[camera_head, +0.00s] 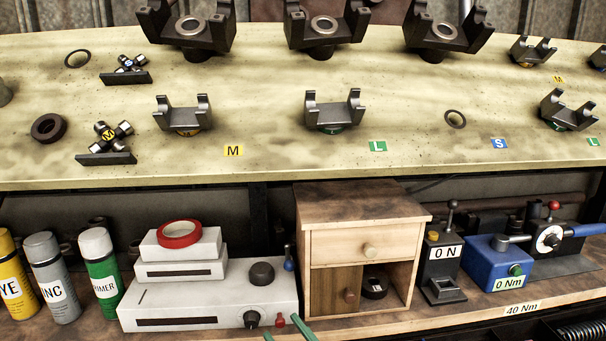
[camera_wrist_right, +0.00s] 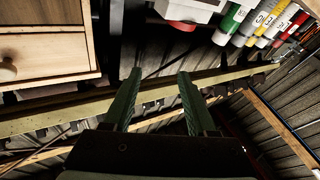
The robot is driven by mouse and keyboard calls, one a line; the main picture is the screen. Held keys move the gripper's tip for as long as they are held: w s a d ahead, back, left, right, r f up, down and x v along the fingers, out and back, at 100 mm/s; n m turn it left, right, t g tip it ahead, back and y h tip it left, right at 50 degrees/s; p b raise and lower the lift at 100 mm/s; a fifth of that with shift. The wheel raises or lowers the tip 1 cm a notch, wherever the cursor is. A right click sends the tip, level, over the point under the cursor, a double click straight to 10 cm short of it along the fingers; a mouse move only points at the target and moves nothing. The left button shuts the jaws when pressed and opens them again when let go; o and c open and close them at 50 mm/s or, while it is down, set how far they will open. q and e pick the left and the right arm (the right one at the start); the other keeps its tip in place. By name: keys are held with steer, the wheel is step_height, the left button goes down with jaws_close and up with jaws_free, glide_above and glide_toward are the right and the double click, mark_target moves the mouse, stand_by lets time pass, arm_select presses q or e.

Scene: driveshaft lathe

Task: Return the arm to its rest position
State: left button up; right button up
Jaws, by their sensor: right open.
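My right gripper (camera_head: 282,329) shows only as two green fingertips at the bottom edge of the head view, in front of the white box unit (camera_head: 210,305). In the right wrist view its two green fingers (camera_wrist_right: 159,74) stand apart with nothing between them. The rest of my right arm is out of the head view. My left gripper and left arm are not in view.
A wooden drawer cabinet (camera_head: 362,245) stands right of the fingertips. Spray cans (camera_head: 100,270) stand at the left. A torque tool (camera_head: 495,258) sits at the right. Above, the worktop (camera_head: 260,85) carries several yokes, cross joints and rings.

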steer(key=s+d+f+m+g+h, duration=0.1)
steer(key=s+d+f+m+h, duration=0.25)
steer(key=f, duration=0.45)
steer(key=s+d+f+m+g+h, duration=0.1)
steer(key=s+d+f+m+h, duration=0.15)
steer(key=d+f, duration=0.35)
steer(key=s+d+f+m+g+h, duration=0.1)
steer(key=s+d+f+g+h, duration=0.1)
steer(key=s+d+f, duration=0.3)
steer(key=s+d+f+m+g+h, duration=0.1)
steer(key=s+d+f+g+h, duration=0.1)
steer(key=s+d+f, duration=0.3)
steer(key=s+f+g, duration=0.1)
steer(key=s+f, duration=0.3)
steer(key=s, duration=0.2)
steer(key=shift+f+h, duration=0.3)
steer(key=shift+f, duration=0.05)
steer(key=shift+a+g, duration=0.1)
steer(key=shift+g, duration=0.2)
